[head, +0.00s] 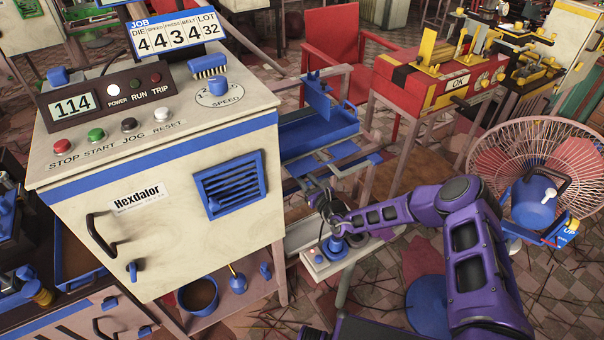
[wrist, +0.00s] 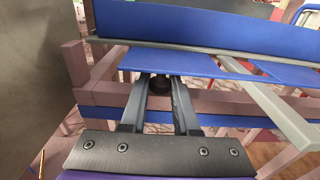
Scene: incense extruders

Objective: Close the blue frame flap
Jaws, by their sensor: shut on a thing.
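In the wrist view a flat blue plate (wrist: 172,62), which looks like the blue frame flap, lies across the frame just beyond my fingertips. A dark round knob (wrist: 158,87) shows between the fingers of my gripper (wrist: 159,82), at the plate's near edge. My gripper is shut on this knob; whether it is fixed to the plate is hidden. In the head view my gripper (head: 318,194) reaches low to the pinkish frame beside the white cabinet. Blue parts of the frame (head: 302,166) show just above it. The flap's exact angle is hard to tell.
The white cabinet (head: 160,190) stands close on the left. A blue tray (head: 322,136) with an upright blue panel (head: 317,98) is behind the gripper. A white box with a blue button (head: 336,246) sits just below. A wire fan (head: 535,165) stands at right.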

